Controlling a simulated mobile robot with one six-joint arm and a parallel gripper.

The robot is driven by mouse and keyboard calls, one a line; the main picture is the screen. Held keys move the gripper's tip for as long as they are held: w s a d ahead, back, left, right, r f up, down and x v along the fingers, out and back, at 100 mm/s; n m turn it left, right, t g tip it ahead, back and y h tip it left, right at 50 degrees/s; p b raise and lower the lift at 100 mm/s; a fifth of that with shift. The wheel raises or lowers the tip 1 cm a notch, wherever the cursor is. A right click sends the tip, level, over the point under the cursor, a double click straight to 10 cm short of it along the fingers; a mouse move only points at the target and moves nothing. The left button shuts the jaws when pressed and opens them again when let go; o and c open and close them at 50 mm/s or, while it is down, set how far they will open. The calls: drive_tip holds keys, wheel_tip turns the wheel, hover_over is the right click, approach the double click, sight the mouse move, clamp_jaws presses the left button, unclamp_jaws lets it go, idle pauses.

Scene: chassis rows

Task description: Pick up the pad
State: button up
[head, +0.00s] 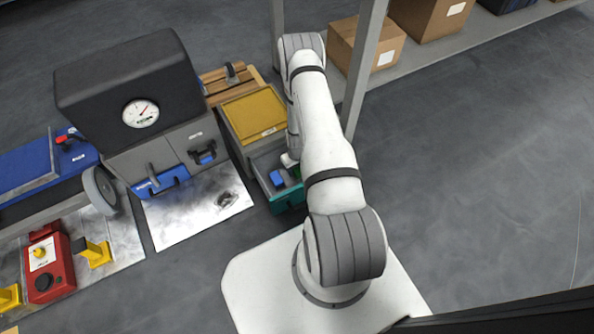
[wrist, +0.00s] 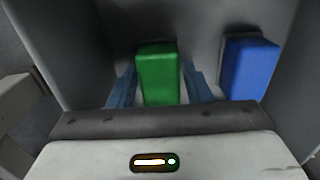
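Two pad-like blocks, one green (wrist: 158,74) and one blue (wrist: 250,68), sit in a grey-walled bin. I cannot tell by name which is the pad. My gripper (wrist: 160,88) is open in the wrist view, with one blue-grey finger on each side of the green block and a narrow gap at each side. The blue block stands apart, right of the right finger. In the head view the blue block (head: 278,178) shows in the open drawer (head: 289,200), and my arm hides most of the green block and the fingers.
Grey bin walls rise close on both sides of my gripper. A yellow-topped cabinet (head: 254,113) stands behind the drawer. A black machine with a gauge (head: 140,113) is to the left. A shelf post (head: 364,70) and cardboard boxes (head: 366,45) stand behind my arm. The right floor is clear.

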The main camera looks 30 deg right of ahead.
drive_tip(key=c, duration=0.7)
drive_tip(key=shift+o, duration=0.2)
wheel_tip(320, 180, up, 10)
drive_tip(key=p, duration=0.4)
